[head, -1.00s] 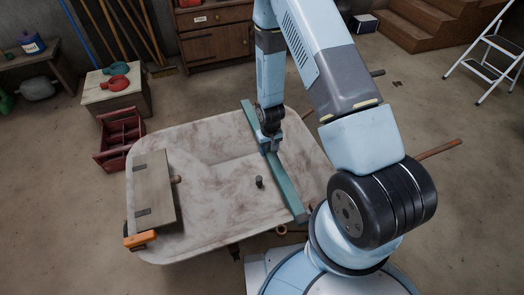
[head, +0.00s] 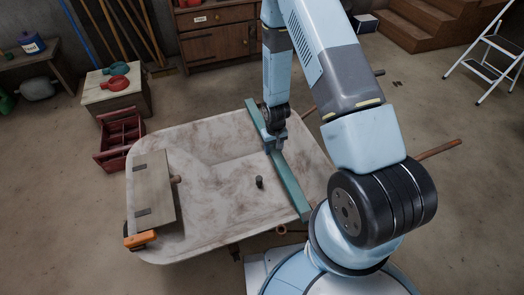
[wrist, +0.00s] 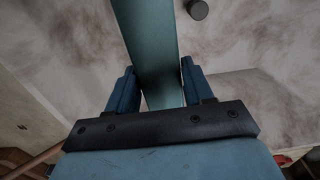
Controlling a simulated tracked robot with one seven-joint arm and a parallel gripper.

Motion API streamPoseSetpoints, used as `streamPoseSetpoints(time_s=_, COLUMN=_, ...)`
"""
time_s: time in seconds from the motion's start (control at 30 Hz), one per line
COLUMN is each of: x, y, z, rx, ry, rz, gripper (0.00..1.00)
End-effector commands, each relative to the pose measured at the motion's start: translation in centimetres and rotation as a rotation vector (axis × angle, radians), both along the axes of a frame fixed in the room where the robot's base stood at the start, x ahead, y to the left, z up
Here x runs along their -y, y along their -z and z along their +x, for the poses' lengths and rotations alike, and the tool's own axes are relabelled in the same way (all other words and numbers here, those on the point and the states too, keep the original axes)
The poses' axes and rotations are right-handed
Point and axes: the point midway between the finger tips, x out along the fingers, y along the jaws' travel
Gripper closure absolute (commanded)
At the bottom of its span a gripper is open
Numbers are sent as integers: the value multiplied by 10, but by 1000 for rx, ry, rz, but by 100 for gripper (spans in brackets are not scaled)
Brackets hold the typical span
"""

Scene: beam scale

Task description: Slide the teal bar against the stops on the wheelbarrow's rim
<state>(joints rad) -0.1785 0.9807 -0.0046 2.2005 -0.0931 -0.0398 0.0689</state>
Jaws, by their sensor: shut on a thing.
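The teal bar (head: 290,185) lies across the wheelbarrow (head: 215,150), a pale stained tray, from its far rim to its near rim toward the right. My gripper (head: 274,148) is shut on the bar, a little toward its far end. In the wrist view the teal bar (wrist: 148,45) runs between the two blue fingers of my gripper (wrist: 153,88). I cannot make out the stops on the rim; the bar's near end lies close to my arm.
A small dark cylinder (head: 260,182) stands in the tray, left of the bar. A wooden board (head: 154,188) with dark straps and an orange tool (head: 140,240) sit at the left side. A red crate (head: 121,138) stands outside. Tray room lies right of the bar.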

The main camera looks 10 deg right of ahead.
Motion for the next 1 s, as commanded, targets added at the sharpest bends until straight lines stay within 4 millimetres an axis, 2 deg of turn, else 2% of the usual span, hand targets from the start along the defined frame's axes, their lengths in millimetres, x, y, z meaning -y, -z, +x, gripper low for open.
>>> streamPoseSetpoints(time_s=0.4, x=-1, y=0, z=0, rx=0, ry=0, rz=0, gripper=100)
streamPoseSetpoints(time_s=0.43, x=-1, y=0, z=0, rx=0, ry=0, rz=0, gripper=46)
streamPoseSetpoints(time_s=0.7, x=-1, y=0, z=0, rx=0, ry=0, rz=0, gripper=20)
streamPoseSetpoints(time_s=1.0, x=-1, y=-1, z=0, rx=0, ry=0, rz=0, gripper=19)
